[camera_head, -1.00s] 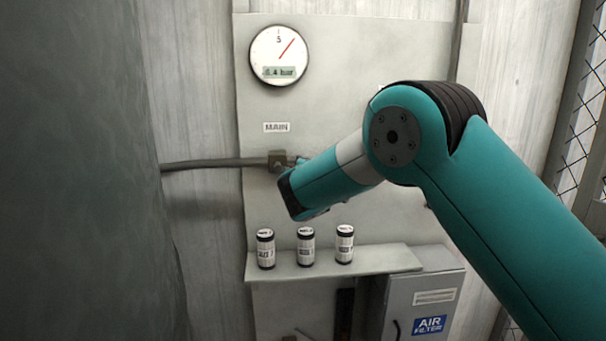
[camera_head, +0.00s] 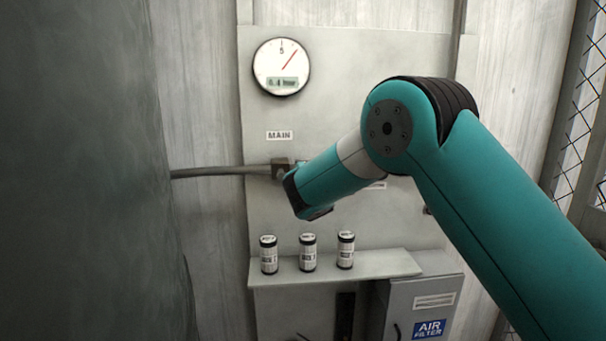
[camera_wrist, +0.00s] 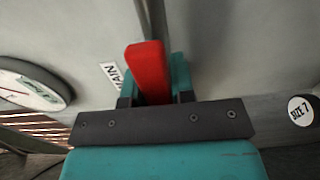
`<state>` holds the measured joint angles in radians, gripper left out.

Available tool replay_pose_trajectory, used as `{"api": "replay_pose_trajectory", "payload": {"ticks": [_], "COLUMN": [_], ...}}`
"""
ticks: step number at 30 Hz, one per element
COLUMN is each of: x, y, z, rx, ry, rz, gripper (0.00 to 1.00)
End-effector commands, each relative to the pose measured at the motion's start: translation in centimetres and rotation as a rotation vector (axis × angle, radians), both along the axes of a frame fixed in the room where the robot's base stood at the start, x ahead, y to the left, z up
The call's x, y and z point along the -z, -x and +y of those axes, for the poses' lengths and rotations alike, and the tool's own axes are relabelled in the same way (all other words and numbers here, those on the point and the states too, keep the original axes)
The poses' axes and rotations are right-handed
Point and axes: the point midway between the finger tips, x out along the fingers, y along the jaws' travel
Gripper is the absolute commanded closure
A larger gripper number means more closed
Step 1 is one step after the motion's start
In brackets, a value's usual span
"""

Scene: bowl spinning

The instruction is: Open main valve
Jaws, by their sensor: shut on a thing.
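The main valve's red handle (camera_wrist: 148,66) shows in the wrist view, between the two teal fingers of my gripper (camera_wrist: 155,80). My gripper is shut on this handle. In the head view the dark valve body (camera_head: 281,167) sits on the panel under the MAIN label (camera_head: 279,135), at the end of a grey pipe (camera_head: 225,171). My arm's end covers the handle there. The MAIN label also shows in the wrist view (camera_wrist: 112,75), beside the handle.
A round gauge (camera_head: 281,67) with a red needle and a reading near 6.4 bar hangs above. Several canisters (camera_head: 307,253) stand on a shelf (camera_head: 385,264) below. An AIR FILTER box (camera_head: 420,300) is at lower right. A large dark surface fills the left side.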

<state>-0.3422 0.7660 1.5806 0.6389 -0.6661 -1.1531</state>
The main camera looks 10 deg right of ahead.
Motion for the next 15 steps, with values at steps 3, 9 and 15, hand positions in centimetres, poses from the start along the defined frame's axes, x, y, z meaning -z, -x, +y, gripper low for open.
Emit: {"api": "replay_pose_trajectory", "payload": {"ticks": [3,9,15], "x": [-0.13,-0.09,0.11], "y": [0.01,0.0,0.54], "z": [0.09,0.0,0.13], "rx": [-0.001,0.0,0.0], "ry": [0.005,0.004,0.004], "rz": [-0.002,-0.001,0.001], "gripper": [0.56,0.51,0.51]}}
